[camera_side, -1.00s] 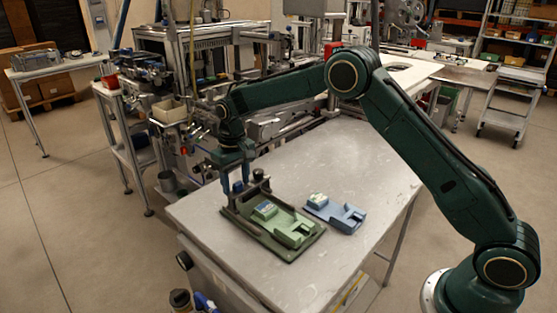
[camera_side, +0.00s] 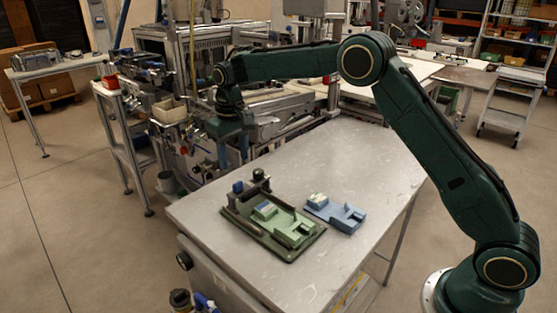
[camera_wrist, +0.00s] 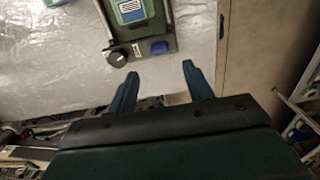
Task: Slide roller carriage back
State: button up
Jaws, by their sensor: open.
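The roller carriage (camera_side: 251,187) is a dark crossbar with knobs at the back left end of the dark green base plate (camera_side: 290,252). In the wrist view the carriage (camera_wrist: 142,50) shows a black round knob and a blue knob beyond the fingertips. A light green block (camera_side: 294,232) lies on the plate between the rails. My gripper (camera_side: 233,158) is above and behind the carriage, clear of it. In the wrist view its blue fingers (camera_wrist: 158,72) are spread apart with nothing between them.
The table's right and far parts are bare. A machine with metal frames (camera_side: 185,60) stands behind the table's far left edge.

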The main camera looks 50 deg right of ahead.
notch_tip(320, 180, up, 6)
jog(key=shift+f, duration=0.1)
dwell(0.5)
jog(key=s+d+r+t, duration=0.1)
jog(key=s+d+r, duration=0.1)
jog(key=s+r, duration=0.55)
jog(key=s+d+r+t, duration=0.15)
jog(key=s+r, duration=0.25)
jog(key=s, duration=0.7)
jog(key=s+f+t, duration=0.1)
jog(key=s+f, duration=0.2)
jog(key=s, duration=0.7)
jog(key=s+d+f+t, duration=0.1)
jog(key=s+f+t, duration=0.1)
jog(key=s, duration=0.9)
jog(key=shift+s+d+f, duration=0.25)
jog(key=shift+s+f, duration=0.05)
jog(key=shift+f, duration=0.25)
jog(key=shift+w+r, duration=0.1)
jog(key=shift+w, duration=0.05)
